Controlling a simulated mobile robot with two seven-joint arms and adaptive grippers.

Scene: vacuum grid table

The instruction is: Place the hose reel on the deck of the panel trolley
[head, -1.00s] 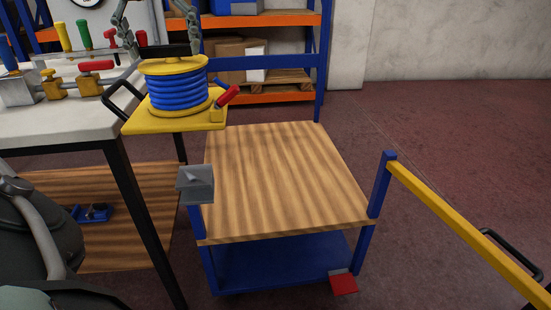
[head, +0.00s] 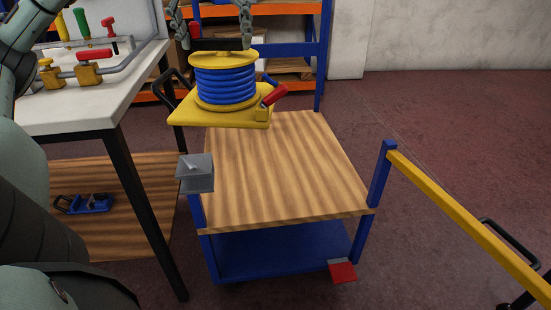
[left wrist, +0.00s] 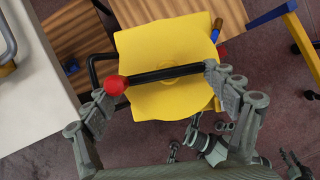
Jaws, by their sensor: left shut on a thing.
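The hose reel, with blue hose (head: 225,86) wound on a yellow drum and square yellow base, hangs level from my left gripper (head: 212,36). The gripper is shut on its black carrying bar, clearer in the left wrist view (left wrist: 165,74). A red crank grip shows at the reel's right. The panel trolley's wooden deck (head: 285,175) is bare. In the head view the reel overlaps the deck's far left corner and seems to be above it. Grey jointed parts of mine (left wrist: 205,143) show low in the left wrist view, possibly my right gripper.
A white workbench (head: 75,120) with clamps stands close on the left. The trolley has a grey bracket (head: 195,173) at its left post, a yellow rail (head: 460,220) at the right and a red pedal (head: 342,271). Racking (head: 290,50) stands behind.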

